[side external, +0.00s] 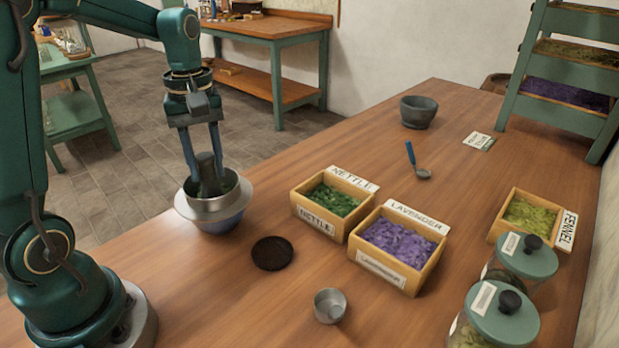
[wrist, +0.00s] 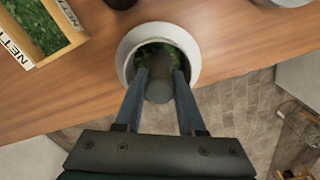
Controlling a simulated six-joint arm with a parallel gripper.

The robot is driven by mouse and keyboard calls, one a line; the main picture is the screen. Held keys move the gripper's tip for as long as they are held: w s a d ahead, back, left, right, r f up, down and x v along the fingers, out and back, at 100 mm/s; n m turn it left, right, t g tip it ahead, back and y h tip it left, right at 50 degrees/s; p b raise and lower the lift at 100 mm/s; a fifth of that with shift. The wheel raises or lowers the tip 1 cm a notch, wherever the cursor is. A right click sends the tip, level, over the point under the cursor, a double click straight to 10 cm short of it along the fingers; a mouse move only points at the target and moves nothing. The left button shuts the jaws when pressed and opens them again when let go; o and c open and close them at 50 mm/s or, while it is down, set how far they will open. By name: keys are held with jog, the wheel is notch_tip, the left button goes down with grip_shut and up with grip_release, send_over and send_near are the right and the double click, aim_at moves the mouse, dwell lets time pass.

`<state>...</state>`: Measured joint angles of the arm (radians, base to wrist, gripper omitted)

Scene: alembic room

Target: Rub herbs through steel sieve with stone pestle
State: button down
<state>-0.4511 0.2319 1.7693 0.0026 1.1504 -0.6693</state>
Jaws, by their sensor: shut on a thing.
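My gripper (side external: 203,160) is shut on the dark grey stone pestle (side external: 209,173), which stands roughly upright with its lower end inside the steel sieve (side external: 184,206). The sieve sits on a bowl with a bluish side (side external: 222,222) near the left edge of the table. Green herbs (wrist: 171,50) show inside the sieve around the pestle in the wrist view. The pestle's top (wrist: 159,90) shows between my two fingers there. The pestle's lower tip and the inside of the bowl are hidden.
Boxes of nettle (side external: 331,203), lavender (side external: 400,246) and fennel (side external: 530,220) stand to the right. A dark round disc (side external: 272,253), a small metal cup (side external: 330,305), a blue-handled scoop (side external: 411,153), a stone mortar (side external: 418,112) and lidded jars (side external: 503,316) stand around them.

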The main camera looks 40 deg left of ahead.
jog(key=shift+w+a, duration=0.25)
jog(key=shift+w, duration=0.25)
jog(key=shift+w+a, duration=0.2)
jog(key=shift+w, duration=0.3)
jog(key=shift+s+a, duration=0.2)
jog(key=shift+s, duration=0.5)
jog(key=shift+s+a, duration=0.15)
jog(key=shift+s, duration=0.5)
jog(key=shift+w+d, duration=0.9)
jog(key=shift+d, duration=0.2)
jog(key=shift+a, duration=1.5)
jog(key=shift+s+d, duration=0.9)
jog(key=shift+d, duration=0.3)
jog(key=shift+w+a, duration=0.25)
jog(key=shift+w, duration=0.5)
jog(key=shift+w+a, duration=0.25)
jog(key=shift+w, duration=0.45)
jog(key=shift+s+a, duration=0.2)
jog(key=shift+s, duration=0.55)
jog(key=shift+s+a, duration=0.15)
jog(key=shift+s, duration=0.55)
jog(key=shift+w+d, duration=0.9)
jog(key=shift+d, duration=0.25)
jog(key=shift+a, duration=1.45)
